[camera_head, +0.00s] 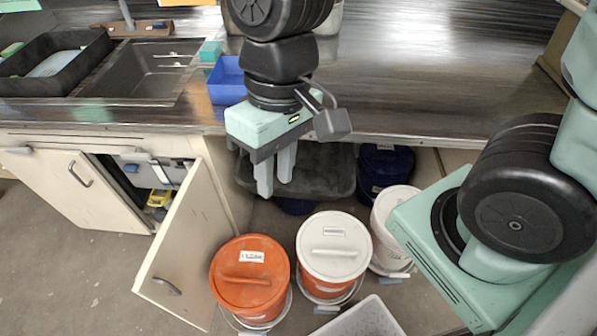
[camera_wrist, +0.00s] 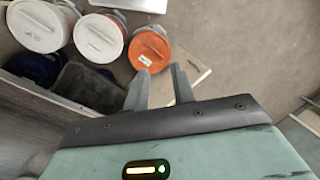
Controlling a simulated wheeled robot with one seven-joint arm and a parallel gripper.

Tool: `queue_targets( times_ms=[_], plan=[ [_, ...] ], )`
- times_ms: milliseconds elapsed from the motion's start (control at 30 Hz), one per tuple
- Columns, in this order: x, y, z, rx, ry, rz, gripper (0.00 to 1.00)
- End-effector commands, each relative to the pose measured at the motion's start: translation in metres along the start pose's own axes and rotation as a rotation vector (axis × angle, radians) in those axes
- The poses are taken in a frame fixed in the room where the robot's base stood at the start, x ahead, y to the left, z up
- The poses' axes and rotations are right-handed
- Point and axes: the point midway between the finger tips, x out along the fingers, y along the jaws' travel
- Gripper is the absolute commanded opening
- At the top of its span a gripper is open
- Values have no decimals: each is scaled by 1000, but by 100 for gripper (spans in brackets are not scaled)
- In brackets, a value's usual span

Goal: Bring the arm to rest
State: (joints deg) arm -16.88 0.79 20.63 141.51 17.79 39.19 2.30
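My gripper (camera_head: 275,185) hangs fingers down in front of the steel counter's edge, above the buckets. Its two fingers stand apart with nothing between them; the gap also shows in the wrist view (camera_wrist: 160,76). My arm reaches in from the top of the head view. Below and in front of the gripper stand an orange bucket with an orange lid (camera_head: 250,280) and an orange bucket with a white lid (camera_head: 333,250). A white bucket (camera_head: 392,212) stands to their right. The gripper touches none of them.
The steel counter (camera_head: 430,75) holds a blue bin (camera_head: 227,80) and a black tray by the sink. A cabinet door (camera_head: 190,240) stands open left of the buckets. A dark blue bucket (camera_head: 384,168) is under the counter. A pale tray (camera_head: 362,318) lies in front.

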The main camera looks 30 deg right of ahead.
Motion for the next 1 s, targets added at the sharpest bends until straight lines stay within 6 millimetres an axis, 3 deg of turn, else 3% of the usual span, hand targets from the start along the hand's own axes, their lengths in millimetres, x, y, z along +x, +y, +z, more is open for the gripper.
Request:
queue_targets(
  times_ms=[100, 233, 1000],
  plan=[
    [-3, 2, 23, -197, 35, 96, 25],
    [-4, 6, 33, -297, 52, 144, 25],
    [-4, 7, 33, -308, 53, 151, 25]
  ],
)
